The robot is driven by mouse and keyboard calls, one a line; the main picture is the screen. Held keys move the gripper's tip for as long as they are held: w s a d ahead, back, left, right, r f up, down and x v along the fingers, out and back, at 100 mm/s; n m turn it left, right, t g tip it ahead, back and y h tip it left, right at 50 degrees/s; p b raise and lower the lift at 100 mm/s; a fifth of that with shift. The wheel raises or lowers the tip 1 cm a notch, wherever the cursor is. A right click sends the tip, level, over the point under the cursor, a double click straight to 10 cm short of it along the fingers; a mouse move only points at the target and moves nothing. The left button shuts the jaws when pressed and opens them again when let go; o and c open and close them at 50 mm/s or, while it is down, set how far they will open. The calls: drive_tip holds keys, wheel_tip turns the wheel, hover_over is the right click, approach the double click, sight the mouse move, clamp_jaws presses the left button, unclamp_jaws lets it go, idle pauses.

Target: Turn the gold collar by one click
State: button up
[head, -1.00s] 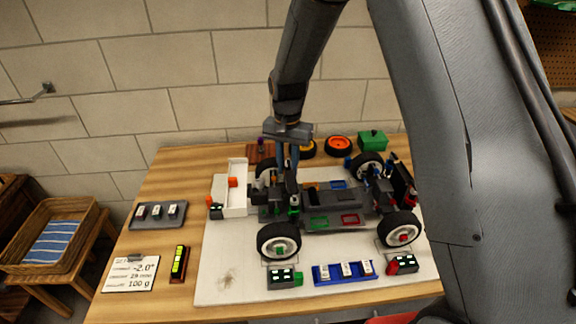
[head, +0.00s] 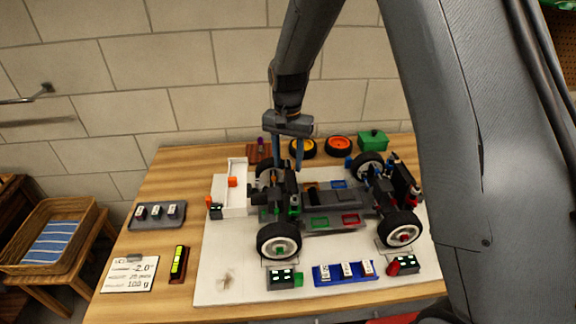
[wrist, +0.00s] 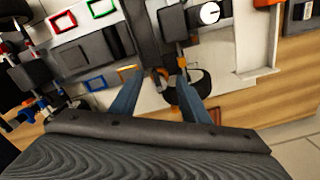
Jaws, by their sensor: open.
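The racecar chassis (head: 335,211) stands on a white board with its wheels on. My gripper (head: 288,166) is open above the chassis, by the shock tower at its left end. In the wrist view, the blue fingers of my gripper (wrist: 159,78) are spread apart, with nothing held between them. A small gold piece (wrist: 183,63) shows close to the right fingertip and may be the gold collar. I cannot tell whether the finger touches it. In the head view the collar is too small to make out.
A card (head: 130,274) reading -2.0° lies at the front left, beside a yellow-green level (head: 179,262). A grey tray (head: 157,214) and a blue tray (head: 345,273) hold small blocks. Loose wheels (head: 338,145) and a green box (head: 372,139) stand behind the car.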

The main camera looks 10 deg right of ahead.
wheel_tip(320, 180, up, 6)
drive_tip(key=shift+f+b, duration=0.1)
drive_tip(key=shift+b, duration=0.55)
